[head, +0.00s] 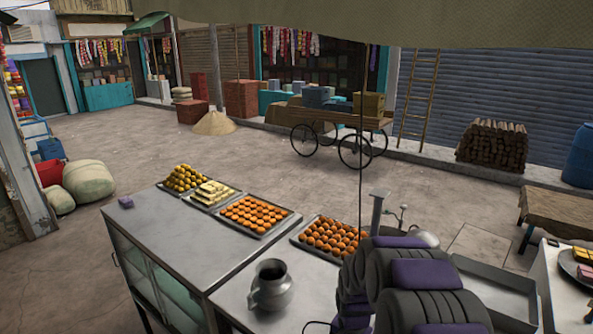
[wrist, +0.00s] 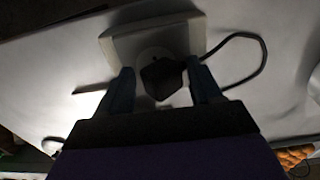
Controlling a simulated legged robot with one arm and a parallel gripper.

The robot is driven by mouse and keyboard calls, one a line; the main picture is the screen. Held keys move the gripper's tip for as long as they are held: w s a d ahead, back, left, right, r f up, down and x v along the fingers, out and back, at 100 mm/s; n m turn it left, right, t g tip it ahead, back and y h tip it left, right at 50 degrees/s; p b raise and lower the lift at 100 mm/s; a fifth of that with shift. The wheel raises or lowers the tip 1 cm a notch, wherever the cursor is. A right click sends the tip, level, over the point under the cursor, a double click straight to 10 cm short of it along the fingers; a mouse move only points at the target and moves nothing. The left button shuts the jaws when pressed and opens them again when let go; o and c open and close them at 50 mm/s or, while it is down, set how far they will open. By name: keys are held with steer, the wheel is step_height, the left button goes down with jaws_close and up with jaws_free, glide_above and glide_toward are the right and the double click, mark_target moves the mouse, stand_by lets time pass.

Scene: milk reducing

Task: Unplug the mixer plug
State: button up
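In the wrist view, a black plug (wrist: 162,78) sits in a pale socket box (wrist: 125,45) on a light surface. A dark cord (wrist: 262,55) runs from the plug's right side and loops to the right. My gripper (wrist: 163,88) is open, with one dark finger on each side of the plug. A gap shows between the left finger and the plug. The right finger is close to the plug, and I cannot tell if it touches. The head view does not show the plug or fingers clearly. I cannot make out the mixer.
In the head view, a metal jug (head: 270,287) stands on the steel counter (head: 165,230). Trays of orange sweets (head: 253,213) and round orange balls (head: 330,235) line its far edge. A thin dark line (head: 361,150) hangs down to the counter. Open paved ground lies beyond.

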steer(key=shift+a+f, duration=0.1)
steer(key=shift+f, duration=0.1)
stand_by(0.4)
steer(key=shift+a, duration=0.1)
steer(key=c, duration=0.5)
steer(key=shift+s, duration=0.1)
jaws_close()
steer(key=shift+r, duration=0.1)
steer(key=shift+w+r, duration=0.2)
steer(key=shift+r, duration=2.85)
